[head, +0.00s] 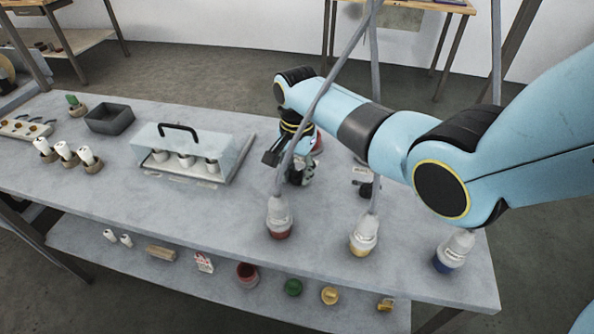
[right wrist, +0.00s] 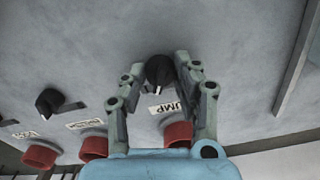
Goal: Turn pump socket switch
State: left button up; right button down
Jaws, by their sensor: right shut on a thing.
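The pump switch is a black knob (right wrist: 158,72) with a pale pointer mark, on a grey surface beside a white label reading PUMP (right wrist: 167,110) in the right wrist view. My right gripper (right wrist: 156,70) has its fingers on either side of the knob and is shut on it. In the head view my right gripper (head: 297,172) reaches down to the bench behind the hanging cable, and the pump knob is hidden there. A red socket (right wrist: 177,133) lies by the PUMP label. My left gripper is not in view.
A second black knob (right wrist: 50,102) and more red sockets (right wrist: 93,148) lie to the left in the right wrist view. In the head view, cabled plugs (head: 280,215) stand along the front of the grey bench (head: 330,235). A clear handled cover (head: 185,150) stands left of my gripper.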

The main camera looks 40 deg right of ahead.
dwell(0.3)
jog(key=shift+r+n+p, duration=0.1)
jog(key=shift+n+p, duration=0.7)
jog(key=shift+n, duration=0.3)
jog(key=n+p, duration=0.1)
jog(key=n, duration=0.1)
jog(key=shift+n, duration=0.3)
jog(key=n+p, duration=0.1)
jog(key=n, duration=0.2)
jog(key=shift+n+p, duration=0.55)
jog(key=shift+n, duration=1.35)
jog(key=c, duration=1)
grip_release()
